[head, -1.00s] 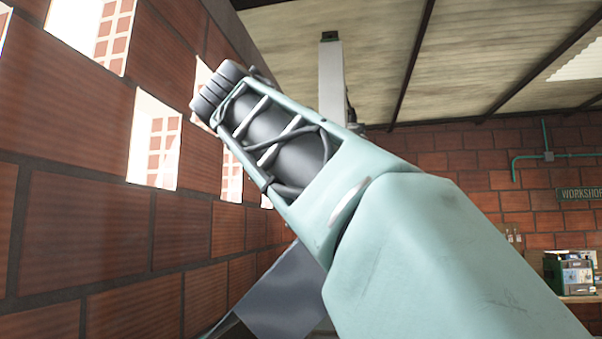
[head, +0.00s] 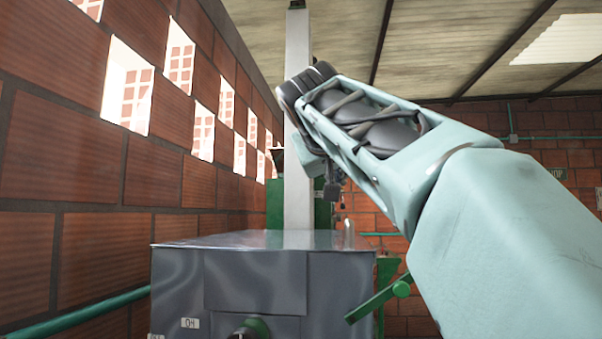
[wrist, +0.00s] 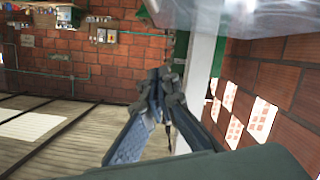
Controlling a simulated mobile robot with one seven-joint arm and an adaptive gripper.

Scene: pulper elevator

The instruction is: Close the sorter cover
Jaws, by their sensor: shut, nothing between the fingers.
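A grey sheet-metal box (head: 230,290), which looks like the sorter, stands low in the middle of the head view. A shiny flat sheet (head: 260,240) lies across its top and looks like the cover; I cannot tell whether it is fully down. My gripper (head: 334,188) hangs small and dark beyond my arm, above the box's top in the picture. In the wrist view my gripper (wrist: 162,73) has its fingertips together with nothing between them. A shiny grey surface (wrist: 275,30), probably the box, fills the upper right there, apart from the fingers.
A pale upright column (head: 298,120) rises behind the box. A green lever (head: 378,298) sticks out at the box's right. A brick wall (head: 60,190) with window openings runs along the left, with a green pipe (head: 90,312) low on it.

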